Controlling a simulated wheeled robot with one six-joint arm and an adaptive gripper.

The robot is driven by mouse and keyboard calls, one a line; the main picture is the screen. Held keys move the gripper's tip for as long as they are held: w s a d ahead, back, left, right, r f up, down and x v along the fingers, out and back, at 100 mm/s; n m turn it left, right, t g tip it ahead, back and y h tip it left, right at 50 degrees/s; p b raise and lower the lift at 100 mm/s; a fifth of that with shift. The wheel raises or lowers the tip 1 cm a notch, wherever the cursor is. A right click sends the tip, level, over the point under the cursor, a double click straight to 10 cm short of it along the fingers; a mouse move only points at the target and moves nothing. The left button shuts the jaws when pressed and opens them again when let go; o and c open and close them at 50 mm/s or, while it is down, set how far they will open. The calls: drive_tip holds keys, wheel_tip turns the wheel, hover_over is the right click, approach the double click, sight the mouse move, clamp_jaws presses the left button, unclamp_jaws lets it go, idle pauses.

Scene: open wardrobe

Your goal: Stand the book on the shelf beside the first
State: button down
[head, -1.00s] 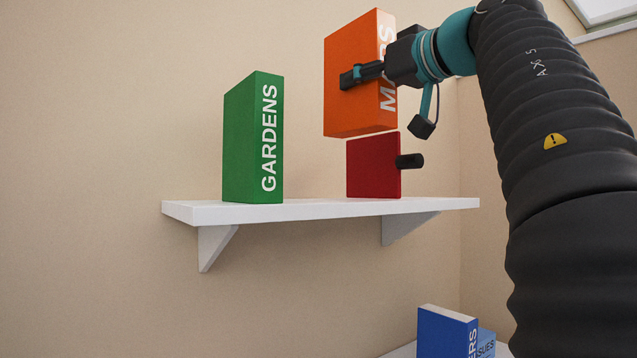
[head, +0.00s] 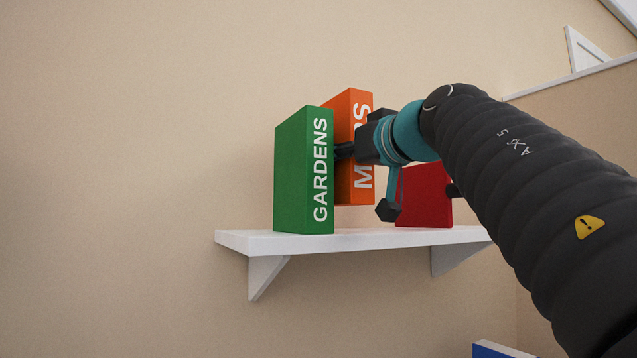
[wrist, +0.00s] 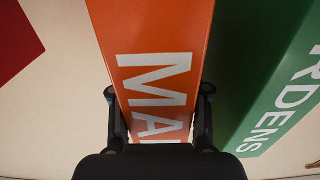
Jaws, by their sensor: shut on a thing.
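The orange book (head: 352,188), its spine lettering partly covered, is upright in my gripper (head: 345,151). Its lower edge shows above the shelf top, apart from it. The green GARDENS book (head: 303,170) stands upright on the white shelf (head: 300,241), left of the orange book and overlapping part of it in the head view. In the wrist view the gripper (wrist: 158,95) has a finger on each side of the orange book (wrist: 150,35), and the green book (wrist: 285,95) is close on the right. Whether the two books touch I cannot tell.
A red block (head: 428,195) with a dark knob stands on the shelf to the right; it also shows at the wrist view's upper left (wrist: 15,40). The shelf's left end is bare. A blue book (head: 497,349) shows low down at the frame's edge.

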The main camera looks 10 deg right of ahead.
drive_tip(key=shift+f+b, duration=1.15)
drive_tip(key=shift+f, duration=0.7)
drive_tip(key=shift+f, duration=0.2)
drive_tip(key=c, duration=0.8)
unclamp_jaws()
